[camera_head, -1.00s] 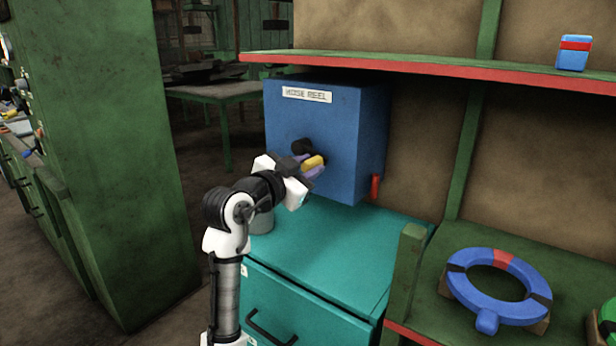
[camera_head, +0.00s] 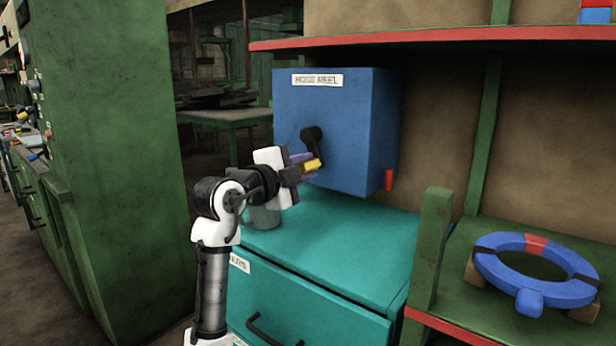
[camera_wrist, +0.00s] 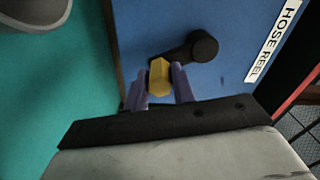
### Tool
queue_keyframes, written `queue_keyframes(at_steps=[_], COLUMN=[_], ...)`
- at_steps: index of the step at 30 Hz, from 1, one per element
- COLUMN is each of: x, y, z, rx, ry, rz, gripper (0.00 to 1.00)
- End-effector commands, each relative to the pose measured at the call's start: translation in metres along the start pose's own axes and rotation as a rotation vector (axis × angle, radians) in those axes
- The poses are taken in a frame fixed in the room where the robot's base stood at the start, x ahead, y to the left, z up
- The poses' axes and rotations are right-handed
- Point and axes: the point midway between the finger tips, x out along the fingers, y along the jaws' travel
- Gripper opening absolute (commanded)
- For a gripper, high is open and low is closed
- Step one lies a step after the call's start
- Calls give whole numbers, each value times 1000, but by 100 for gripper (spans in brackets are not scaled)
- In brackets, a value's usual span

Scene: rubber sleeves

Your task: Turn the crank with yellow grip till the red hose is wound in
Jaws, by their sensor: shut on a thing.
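My gripper (camera_head: 306,166) is shut on the yellow grip (camera_head: 314,164) at the crank's end. In the wrist view, the purple fingers of my gripper (camera_wrist: 160,84) stand on both sides of the yellow grip (camera_wrist: 159,76). A short red hose end (camera_head: 389,180) shows at the box's lower right side.
A grey cylindrical container (camera_head: 264,217) stands on the cabinet below my wrist. A red-edged shelf (camera_head: 450,38) runs above the box. A green post (camera_head: 432,240) and a blue ring (camera_head: 495,262) are to the right.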

Motion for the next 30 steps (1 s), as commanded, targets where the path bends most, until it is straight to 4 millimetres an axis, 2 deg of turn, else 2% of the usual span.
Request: queue_keyframes(at_steps=[9, 26, 27, 30], x=[0, 0, 0, 0], y=[2, 2, 2, 1], z=[8, 10, 10, 10], rx=[130, 158, 158, 157], ry=[0, 0, 0, 0], rz=[3, 4, 4, 3], gripper=[0, 0, 29, 42])
